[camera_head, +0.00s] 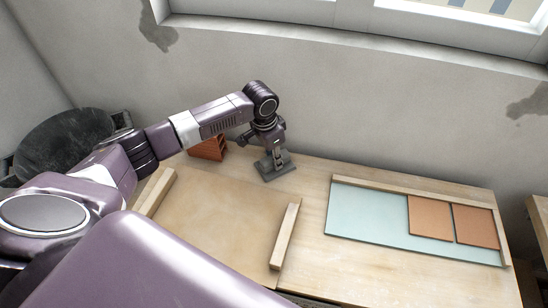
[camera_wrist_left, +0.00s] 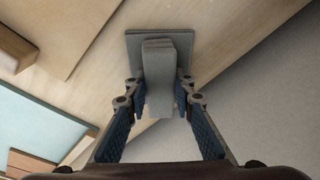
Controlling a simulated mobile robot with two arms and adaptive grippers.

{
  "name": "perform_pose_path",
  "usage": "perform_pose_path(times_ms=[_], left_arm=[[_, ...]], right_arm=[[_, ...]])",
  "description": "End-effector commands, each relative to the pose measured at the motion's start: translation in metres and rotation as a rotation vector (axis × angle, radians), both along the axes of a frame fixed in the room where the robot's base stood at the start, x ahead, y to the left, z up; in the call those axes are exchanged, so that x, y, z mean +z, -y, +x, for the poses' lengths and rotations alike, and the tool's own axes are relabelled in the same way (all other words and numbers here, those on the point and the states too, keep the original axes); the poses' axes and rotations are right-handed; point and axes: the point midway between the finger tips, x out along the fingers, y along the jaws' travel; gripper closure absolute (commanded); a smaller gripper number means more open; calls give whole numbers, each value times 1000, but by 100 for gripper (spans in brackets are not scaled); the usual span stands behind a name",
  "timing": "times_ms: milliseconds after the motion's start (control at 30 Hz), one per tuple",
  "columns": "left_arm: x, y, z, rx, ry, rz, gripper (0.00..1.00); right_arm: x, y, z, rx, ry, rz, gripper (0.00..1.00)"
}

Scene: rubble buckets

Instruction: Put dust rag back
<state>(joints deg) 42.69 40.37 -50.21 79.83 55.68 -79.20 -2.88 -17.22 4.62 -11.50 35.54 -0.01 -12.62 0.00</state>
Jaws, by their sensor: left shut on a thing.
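My left gripper (camera_head: 277,150) reaches over the back of the table and points down. It is shut on a grey, folded-looking strip, which I take for the dust rag (camera_wrist_left: 158,75); it stands between the two blue-padded fingers in the left wrist view. Below the rag is a flat dark grey square base (camera_head: 275,168), which also shows in the left wrist view (camera_wrist_left: 134,51). The rag seems to be at or just above this base; I cannot tell whether they touch. In the head view the fingers mostly hide the rag. My right gripper is not in view.
A reddish-brown hollow brick (camera_head: 208,148) stands left of the gripper. A tan board with wooden side rails (camera_head: 285,236) lies in front. A pale blue panel (camera_head: 370,217) with two orange tiles (camera_head: 430,218) lies right. The wall is close behind; a dark round bin (camera_head: 65,145) stands left.

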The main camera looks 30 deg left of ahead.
Motion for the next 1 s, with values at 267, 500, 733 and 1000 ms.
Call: perform_pose_path(times_ms=[267, 500, 733, 1000], left_arm=[[-1, 0, 0, 0, 0, 0, 60], [3, 0, 0, -1, 1, 0, 60], [37, -2, -3, -2, 5, -1, 60], [93, -7, -12, -1, 4, -1, 60]], right_arm=[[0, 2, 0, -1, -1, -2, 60], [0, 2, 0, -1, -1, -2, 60], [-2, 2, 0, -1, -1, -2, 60], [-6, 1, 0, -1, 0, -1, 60]])
